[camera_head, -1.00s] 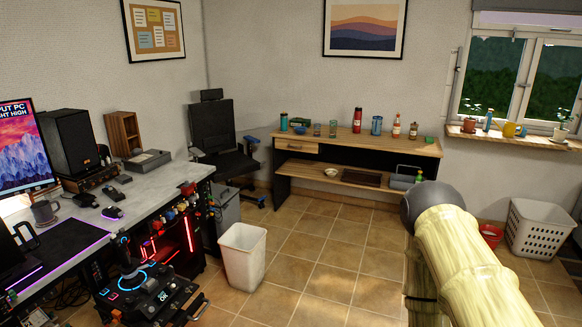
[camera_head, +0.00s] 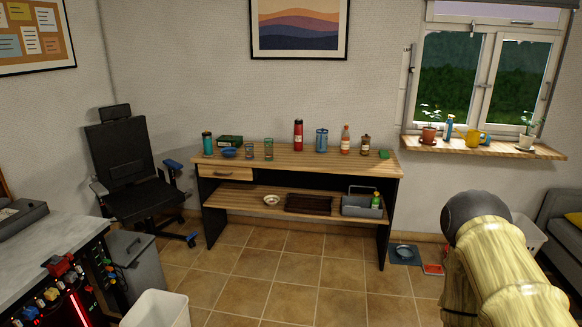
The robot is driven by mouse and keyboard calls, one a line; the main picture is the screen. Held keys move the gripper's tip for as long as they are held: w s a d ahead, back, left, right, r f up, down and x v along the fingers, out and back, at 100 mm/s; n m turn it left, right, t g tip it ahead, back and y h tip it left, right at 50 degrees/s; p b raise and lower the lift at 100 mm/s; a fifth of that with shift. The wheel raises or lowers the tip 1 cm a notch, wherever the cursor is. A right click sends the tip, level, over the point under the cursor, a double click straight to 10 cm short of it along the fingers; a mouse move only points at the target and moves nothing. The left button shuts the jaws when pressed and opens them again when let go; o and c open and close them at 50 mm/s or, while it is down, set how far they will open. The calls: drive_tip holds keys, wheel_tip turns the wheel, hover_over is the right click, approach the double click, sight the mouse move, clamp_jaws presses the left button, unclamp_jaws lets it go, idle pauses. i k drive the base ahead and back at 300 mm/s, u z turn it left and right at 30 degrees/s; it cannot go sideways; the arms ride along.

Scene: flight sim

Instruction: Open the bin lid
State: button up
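A grey bin (camera_head: 140,270) stands on the floor beside the desk at the lower left. A flat grey lid (camera_head: 127,246) covers its top and looks shut. Part of its left side is hidden by the desk's end. An open white bin (camera_head: 157,310) stands in front of it at the bottom edge, cut off by the frame, with no lid visible. My arm, pale yellow with a dark rounded joint, shows at the lower right, well apart from both bins. My gripper is out of view.
The desk (camera_head: 50,238) fills the lower left, and an office chair (camera_head: 130,170) stands behind the grey bin. A wooden sideboard (camera_head: 300,158) with bottles stands along the back wall. The tiled floor (camera_head: 290,285) in the middle is clear. Bowls lie by the wall near my arm.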

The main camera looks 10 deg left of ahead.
sight(124, 246)
drive_tip(key=i, duration=1.65)
drive_tip(key=u, duration=0.55)
drive_tip(key=i, duration=1.2)
drive_tip(key=u, duration=1.9)
drive_tip(key=i, duration=0.85)
drive_tip(key=u, duration=0.6)
